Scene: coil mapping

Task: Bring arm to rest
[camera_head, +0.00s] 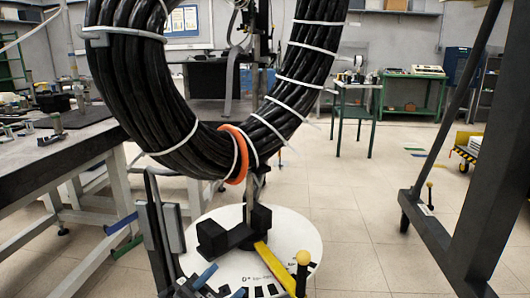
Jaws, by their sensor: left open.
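My left gripper (160,222) shows at the lower left of the head view as dark upright fingers with grey pads, open with a gap between them. It is empty, below the large black cable coil (150,75). The coil hangs in a U shape, bound with several white ties. An orange band (238,153) wraps its lowest part. Below it lies a white round plate (300,235) with dark marks near its front edge. My right gripper is not in view.
A cluttered workbench (60,150) stands at the left. A dark slanted frame (480,200) on casters stands at the right. A yellow bar (275,266) and black blocks (212,238) sit on the white plate. Green tables (410,95) stand behind. Tiled floor between is mostly clear.

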